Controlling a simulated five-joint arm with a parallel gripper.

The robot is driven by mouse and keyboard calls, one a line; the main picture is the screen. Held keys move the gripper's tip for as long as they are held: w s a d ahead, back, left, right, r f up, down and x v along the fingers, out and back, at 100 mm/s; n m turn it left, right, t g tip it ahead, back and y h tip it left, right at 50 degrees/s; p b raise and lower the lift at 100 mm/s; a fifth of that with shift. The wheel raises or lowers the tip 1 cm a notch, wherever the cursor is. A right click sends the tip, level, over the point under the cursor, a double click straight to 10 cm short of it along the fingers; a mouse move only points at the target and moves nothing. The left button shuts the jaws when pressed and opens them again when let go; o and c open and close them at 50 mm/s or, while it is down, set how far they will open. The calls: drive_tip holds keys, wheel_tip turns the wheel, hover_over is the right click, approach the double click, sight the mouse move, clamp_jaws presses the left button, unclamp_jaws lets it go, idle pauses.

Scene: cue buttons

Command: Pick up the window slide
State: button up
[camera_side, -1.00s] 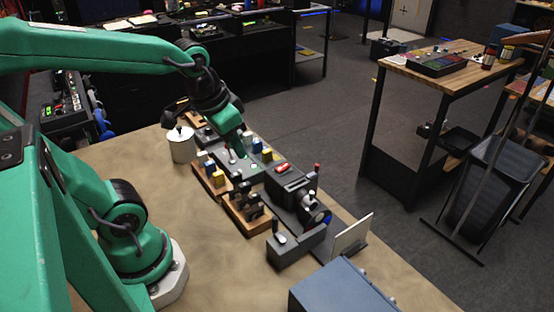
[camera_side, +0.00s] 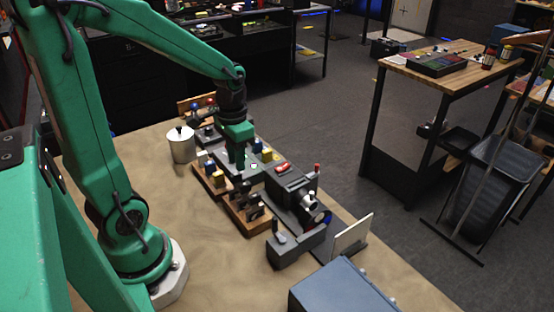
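My gripper (camera_side: 237,163) points straight down over the dark grey board among the small parts, left of the projector-like device. Its fingertips are small here, and I cannot tell whether they are open or shut, or whether they hold anything. A wooden rack (camera_side: 224,192) with blue and yellow-topped pieces stands just left of and in front of the gripper. A second wooden rack (camera_side: 253,228) with dark upright pieces stands nearer the camera. I cannot tell which small piece is the window slide. The gripper partly hides the board behind it.
A dark projector-like device (camera_side: 291,187) with a red top part stands to the right. A white upright panel (camera_side: 352,236) and a blue-grey box (camera_side: 343,290) are nearer the camera. A lidded metal pot (camera_side: 182,147) stands at left. The tan tabletop in front of the racks is clear.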

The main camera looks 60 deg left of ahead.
sight(237, 173)
drive_tip(key=shift+f, duration=1.3)
drive_tip(key=shift+a+f, duration=0.15)
drive_tip(key=shift+f, duration=2.45)
clamp_jaws()
